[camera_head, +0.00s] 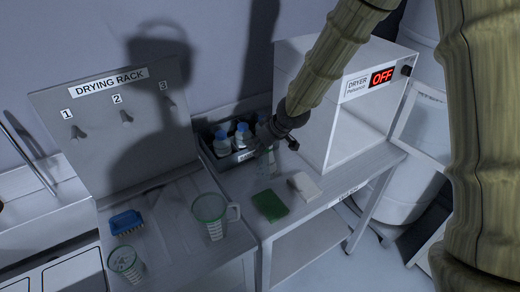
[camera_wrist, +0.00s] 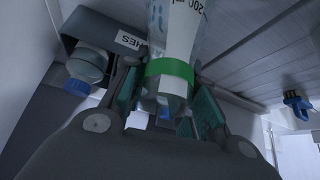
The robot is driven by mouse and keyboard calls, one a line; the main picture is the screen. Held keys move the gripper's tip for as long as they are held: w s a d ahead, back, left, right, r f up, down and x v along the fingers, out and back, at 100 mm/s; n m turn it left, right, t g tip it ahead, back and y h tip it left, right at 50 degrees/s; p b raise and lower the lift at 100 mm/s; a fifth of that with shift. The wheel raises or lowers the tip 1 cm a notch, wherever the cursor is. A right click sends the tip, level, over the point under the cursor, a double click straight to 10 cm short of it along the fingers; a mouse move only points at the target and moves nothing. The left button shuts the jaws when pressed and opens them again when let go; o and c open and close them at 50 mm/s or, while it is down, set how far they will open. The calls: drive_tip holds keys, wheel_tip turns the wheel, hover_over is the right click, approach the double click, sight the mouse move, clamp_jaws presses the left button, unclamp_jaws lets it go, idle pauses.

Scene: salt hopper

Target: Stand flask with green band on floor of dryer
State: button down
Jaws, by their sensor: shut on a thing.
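My gripper (camera_head: 272,142) is shut on a clear glass flask with a green band (camera_wrist: 170,72). In the wrist view the band sits between the two fingers (camera_wrist: 163,108), and volume marks show on the glass. The gripper is over the table, just left of the dryer (camera_head: 383,95). The dryer is a white box whose display reads OFF. Its door (camera_head: 425,120) stands open on the right, and its floor (camera_head: 350,147) looks bare where visible.
A dark bin (camera_head: 222,163) with blue-capped bottles stands behind the gripper.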

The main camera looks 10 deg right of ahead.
drive_tip(key=shift+w, duration=0.45)
drive_tip(key=shift+f+p, duration=0.8)
drive_tip(key=shift+f, duration=0.95)
drive_tip(key=shift+f, duration=0.1)
drive_tip(key=c, duration=1.1)
unclamp_jaws()
drive_tip(key=shift+c, duration=0.2)
